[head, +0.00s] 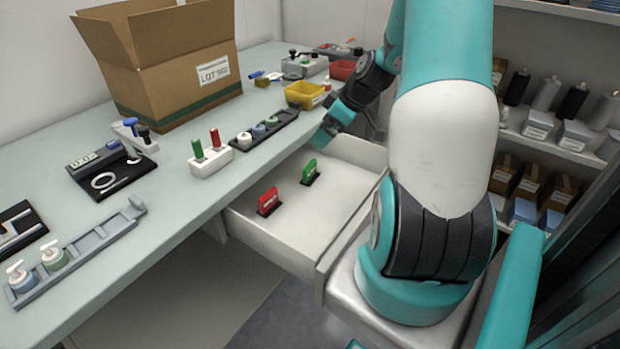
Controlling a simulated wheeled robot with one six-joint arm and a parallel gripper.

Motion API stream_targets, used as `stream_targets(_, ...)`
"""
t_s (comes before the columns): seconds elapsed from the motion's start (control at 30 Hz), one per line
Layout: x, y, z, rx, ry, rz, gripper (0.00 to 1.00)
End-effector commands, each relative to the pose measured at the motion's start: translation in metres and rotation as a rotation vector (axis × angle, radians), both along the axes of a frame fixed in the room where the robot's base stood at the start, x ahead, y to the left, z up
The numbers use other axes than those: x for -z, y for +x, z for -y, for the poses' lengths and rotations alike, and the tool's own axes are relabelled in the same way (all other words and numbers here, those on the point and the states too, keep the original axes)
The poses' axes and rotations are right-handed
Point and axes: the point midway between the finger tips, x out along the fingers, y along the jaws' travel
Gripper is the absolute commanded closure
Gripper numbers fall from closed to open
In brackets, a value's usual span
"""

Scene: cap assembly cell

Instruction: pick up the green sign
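In the head view, the green sign (310,170) stands upright on a small black base inside the open drawer (312,227). A red sign (268,200) stands on a similar base to its left and nearer to me. My gripper (326,136) is above and slightly right of the green sign, near the drawer's back end and the bench edge. It looks apart from the sign. Its fingers are small and seen at an angle, so their opening is not clear. I see nothing held in it.
The bench (165,210) runs along the left, its edge beside the drawer. On it are a white block with green and red handles (211,158), a dark rail with caps (264,130), a yellow bin (306,95) and a cardboard box (165,70). Shelves (560,130) stand right.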

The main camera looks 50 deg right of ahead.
Motion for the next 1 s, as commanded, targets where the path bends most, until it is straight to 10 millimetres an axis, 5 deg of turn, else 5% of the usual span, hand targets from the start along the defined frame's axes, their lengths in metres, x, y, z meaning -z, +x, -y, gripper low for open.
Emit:
stream_targets(0.1, 0.020, -0.019, 0.034, 0.040, -0.024, 0.021, 0.00)
stream_targets(0.2, 0.031, -0.022, 0.043, 0.048, -0.035, 0.029, 0.00)
stream_targets(0.7, 0.115, 0.030, 0.027, 0.046, -0.036, 0.028, 0.00)
stream_targets(1.0, 0.136, 0.044, 0.021, 0.046, -0.037, 0.029, 0.00)
